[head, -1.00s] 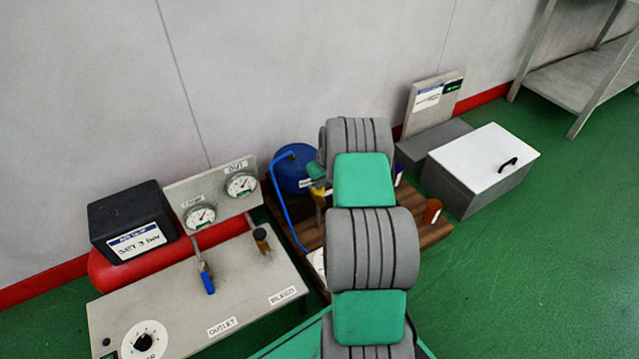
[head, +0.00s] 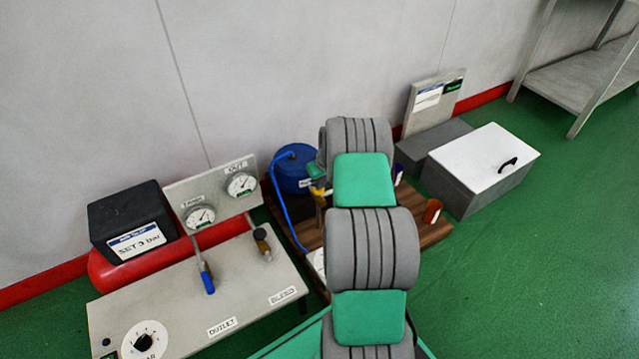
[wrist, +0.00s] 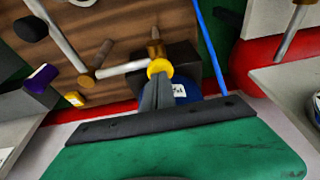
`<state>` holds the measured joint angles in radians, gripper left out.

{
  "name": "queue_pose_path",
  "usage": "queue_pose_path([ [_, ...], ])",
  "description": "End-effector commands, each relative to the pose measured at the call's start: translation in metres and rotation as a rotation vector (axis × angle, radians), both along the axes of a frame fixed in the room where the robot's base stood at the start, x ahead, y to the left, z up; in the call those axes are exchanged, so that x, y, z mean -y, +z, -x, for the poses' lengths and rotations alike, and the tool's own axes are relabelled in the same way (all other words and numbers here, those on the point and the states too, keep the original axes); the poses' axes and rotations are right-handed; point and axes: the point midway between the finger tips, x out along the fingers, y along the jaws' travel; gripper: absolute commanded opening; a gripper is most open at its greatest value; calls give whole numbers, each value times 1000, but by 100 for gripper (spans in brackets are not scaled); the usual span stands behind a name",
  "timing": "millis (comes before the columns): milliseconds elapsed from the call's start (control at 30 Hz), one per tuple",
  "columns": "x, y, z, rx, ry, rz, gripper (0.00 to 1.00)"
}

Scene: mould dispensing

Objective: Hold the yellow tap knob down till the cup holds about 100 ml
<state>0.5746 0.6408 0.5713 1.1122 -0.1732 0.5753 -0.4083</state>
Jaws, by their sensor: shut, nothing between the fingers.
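The yellow tap knob (wrist: 159,68) shows in the wrist view, straight ahead of my gripper (wrist: 158,90). The dark fingers are shut and empty, with their tips at the knob's near edge; they look in contact, but the exact touch is hard to tell. A brown metal tap part (wrist: 156,45) and a pale rod (wrist: 122,68) lie beyond the knob. I cannot make out the cup or its level; my arm hides much of that area.
A blue tank (head: 292,172) with a blue hose stands behind on a wooden board (head: 436,232). An orange-brown container (head: 432,211) stands at the board's right edge. A grey box with a white lid (head: 483,162) stands right; a gauge panel (head: 222,190) stands left.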

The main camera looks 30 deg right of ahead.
Motion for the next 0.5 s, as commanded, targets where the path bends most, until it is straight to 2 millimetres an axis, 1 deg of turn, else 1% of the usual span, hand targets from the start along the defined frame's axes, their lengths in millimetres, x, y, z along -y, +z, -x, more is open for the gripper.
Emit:
queue_pose_path([
  [33,-5,-11,8,-19,0,-11,0],
  [167,-5,-5,7,-19,1,-11,0],
  [267,-5,10,6,-16,2,-10,0],
  [367,-4,36,3,-10,4,-6,0],
  [400,-4,48,1,-7,5,-4,0],
  [467,-3,61,6,-6,4,-4,0],
  [500,-3,72,8,-4,5,-3,0],
])
